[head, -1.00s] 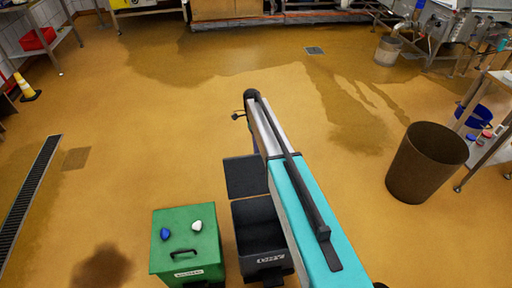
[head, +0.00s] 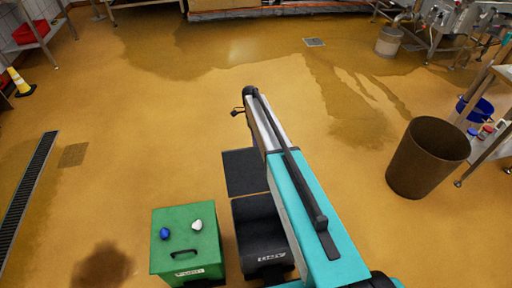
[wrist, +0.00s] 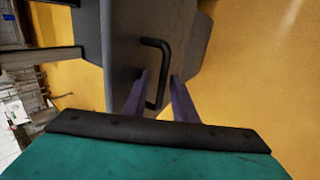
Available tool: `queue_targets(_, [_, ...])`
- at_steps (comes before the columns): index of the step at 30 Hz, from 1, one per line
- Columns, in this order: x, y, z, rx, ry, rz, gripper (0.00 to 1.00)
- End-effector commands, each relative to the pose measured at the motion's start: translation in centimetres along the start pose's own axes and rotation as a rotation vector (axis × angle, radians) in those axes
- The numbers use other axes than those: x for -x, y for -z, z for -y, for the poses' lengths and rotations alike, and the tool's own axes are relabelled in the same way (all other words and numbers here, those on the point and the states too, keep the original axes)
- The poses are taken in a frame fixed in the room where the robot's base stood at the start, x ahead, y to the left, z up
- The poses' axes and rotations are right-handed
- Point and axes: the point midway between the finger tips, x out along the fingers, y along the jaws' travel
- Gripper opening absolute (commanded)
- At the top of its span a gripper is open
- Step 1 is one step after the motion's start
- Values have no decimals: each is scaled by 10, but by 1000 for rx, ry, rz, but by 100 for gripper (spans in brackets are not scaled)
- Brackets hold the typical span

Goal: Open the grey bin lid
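The grey bin (head: 262,240) stands on the floor in the head view, partly covered by my arm. Its lid (head: 245,173) appears swung back as a dark panel behind the bin's dark opening. In the wrist view, a grey panel (wrist: 125,40) with a black bar handle (wrist: 163,62) is close in front of my gripper (wrist: 160,85). The two purple fingers are apart, with the lower part of the handle between them, near the left finger. I cannot tell if they touch it. My gripper is hidden behind my arm in the head view.
A green bin (head: 187,240) stands just left of the grey one, lid down, with a blue piece (head: 164,233) and a white piece (head: 197,224) on top. A brown tub (head: 428,158) stands at right. The floor beyond is open.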

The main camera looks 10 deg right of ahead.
Motion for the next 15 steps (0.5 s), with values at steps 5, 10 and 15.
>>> queue_targets(5, [4,-2,-1,1,1,1,28])
queue_targets(10, [5,-2,-2,2,2,2,28])
queue_targets(15, [11,-2,-6,1,3,2,28])
